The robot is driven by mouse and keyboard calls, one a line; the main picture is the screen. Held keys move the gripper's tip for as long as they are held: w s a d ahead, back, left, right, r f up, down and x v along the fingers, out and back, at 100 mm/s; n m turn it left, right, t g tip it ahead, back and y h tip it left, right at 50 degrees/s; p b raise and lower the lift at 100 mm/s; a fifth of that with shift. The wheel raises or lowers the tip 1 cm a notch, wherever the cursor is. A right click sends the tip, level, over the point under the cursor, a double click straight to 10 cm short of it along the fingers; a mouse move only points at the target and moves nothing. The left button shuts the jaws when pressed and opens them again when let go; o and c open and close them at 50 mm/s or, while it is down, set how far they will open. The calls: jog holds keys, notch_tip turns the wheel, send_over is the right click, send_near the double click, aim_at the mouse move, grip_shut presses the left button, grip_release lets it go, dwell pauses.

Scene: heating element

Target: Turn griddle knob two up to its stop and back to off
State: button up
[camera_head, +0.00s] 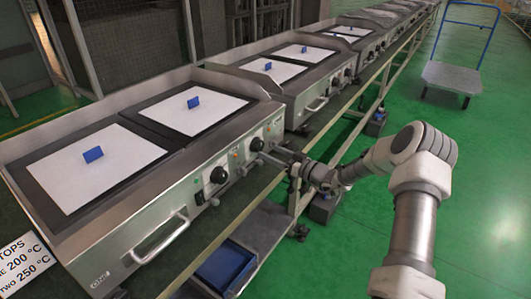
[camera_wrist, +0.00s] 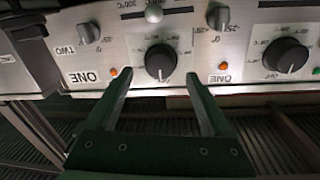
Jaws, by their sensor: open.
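The nearest griddle's steel front panel has a dark round knob (camera_head: 218,175) and a second dark knob (camera_head: 256,144) farther along. In the wrist view, one dark knob (camera_wrist: 160,62) with a pale pointer line lies ahead, between my fingertips, and another dark knob (camera_wrist: 286,54) is at the right. Contact with the knob is not clear.
Small grey knobs (camera_wrist: 88,32) and orange lamps (camera_wrist: 114,71) sit near the dark knobs. A bar handle (camera_head: 160,240) projects from the griddle front. A blue bin (camera_head: 224,268) is below. Green floor on the right is free, with a trolley (camera_head: 452,78) far back.

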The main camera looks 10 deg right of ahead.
aim_at(261, 147)
jog(key=shift+x, duration=1.65)
grip_shut()
